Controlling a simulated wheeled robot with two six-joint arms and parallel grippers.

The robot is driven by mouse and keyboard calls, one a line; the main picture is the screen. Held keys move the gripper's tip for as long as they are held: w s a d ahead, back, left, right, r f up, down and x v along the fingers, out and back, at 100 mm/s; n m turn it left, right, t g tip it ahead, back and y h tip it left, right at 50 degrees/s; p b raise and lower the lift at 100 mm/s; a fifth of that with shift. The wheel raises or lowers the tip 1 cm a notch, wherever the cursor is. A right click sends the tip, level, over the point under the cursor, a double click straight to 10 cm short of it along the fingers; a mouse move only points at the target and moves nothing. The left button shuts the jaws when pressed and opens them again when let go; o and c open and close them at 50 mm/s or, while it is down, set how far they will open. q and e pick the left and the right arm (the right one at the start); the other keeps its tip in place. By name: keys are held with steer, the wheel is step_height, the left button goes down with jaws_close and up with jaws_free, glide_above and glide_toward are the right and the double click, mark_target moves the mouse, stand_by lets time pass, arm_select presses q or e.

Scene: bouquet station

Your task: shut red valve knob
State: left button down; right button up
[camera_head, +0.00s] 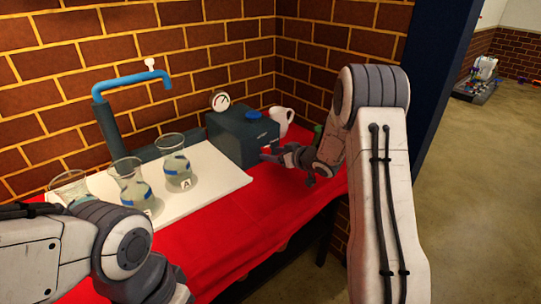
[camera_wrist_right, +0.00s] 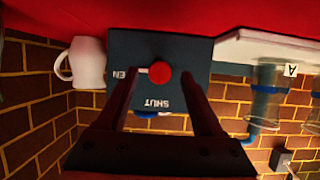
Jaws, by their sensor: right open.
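The red valve knob (camera_wrist_right: 160,72) shows in the right wrist view, round, on the face of a dark blue-grey box (camera_wrist_right: 120,45). White lettering beside it reads SHUT, and another label is partly covered, ending in EN. My right gripper (camera_wrist_right: 161,84) is open, with one finger on each side of the knob in that view; I cannot tell if they touch it. In the head view the box (camera_head: 235,136) stands at the back of the table, and my right gripper (camera_head: 273,155) is at its front face, where I cannot make out the knob. My left gripper is out of view.
Several beakers (camera_head: 176,173) of liquid stand on a white board (camera_head: 222,181) on the red-covered table (camera_head: 205,252). A blue tap (camera_head: 130,80), a gauge (camera_head: 220,101) and a white mug (camera_head: 281,119) are near the box. Brick walls stand behind.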

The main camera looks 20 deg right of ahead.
steer(key=shift+w+a+f, duration=0.25)
steer(key=shift+w, duration=0.4)
